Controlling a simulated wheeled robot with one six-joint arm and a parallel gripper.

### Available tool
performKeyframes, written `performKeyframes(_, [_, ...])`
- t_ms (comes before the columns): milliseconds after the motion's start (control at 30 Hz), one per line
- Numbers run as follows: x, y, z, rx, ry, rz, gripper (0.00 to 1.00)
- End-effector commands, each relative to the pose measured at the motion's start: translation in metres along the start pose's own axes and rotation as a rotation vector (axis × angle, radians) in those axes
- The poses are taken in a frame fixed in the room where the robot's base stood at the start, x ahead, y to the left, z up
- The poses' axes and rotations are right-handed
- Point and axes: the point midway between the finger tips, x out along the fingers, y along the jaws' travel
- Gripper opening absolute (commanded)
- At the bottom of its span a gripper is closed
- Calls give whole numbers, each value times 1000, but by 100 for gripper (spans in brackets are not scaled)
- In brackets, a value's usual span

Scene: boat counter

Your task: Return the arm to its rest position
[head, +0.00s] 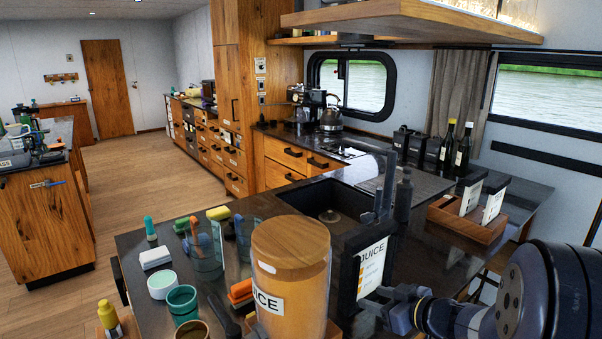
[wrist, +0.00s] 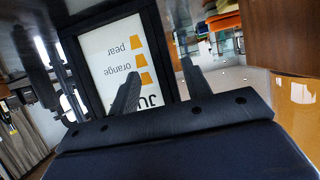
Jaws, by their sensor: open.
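My gripper (head: 374,301) is at the lower right of the head view, on my dark arm that comes in from the right edge. It is in front of a black-framed juice sign (head: 372,266). I cannot tell whether the fingers touch the sign.
A wood-lidded juice container (head: 288,285) stands close left of my gripper. Cups, including a green one (head: 182,304), and a sponge (head: 155,257) are further left. A sink (head: 325,205) lies behind. A wooden box (head: 440,218) holding cards is at right.

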Motion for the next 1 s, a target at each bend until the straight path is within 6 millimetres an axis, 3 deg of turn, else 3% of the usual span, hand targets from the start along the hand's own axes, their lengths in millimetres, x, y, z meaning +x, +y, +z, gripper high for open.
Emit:
performKeyframes(100, [25,-1,1,1,0,-5,46])
performKeyframes(333, [60,-1,2,1,-1,-2,46])
performKeyframes(567, [51,0,-13,-1,0,1,46])
performKeyframes(1000, [52,0,-8,3,-1,0,46])
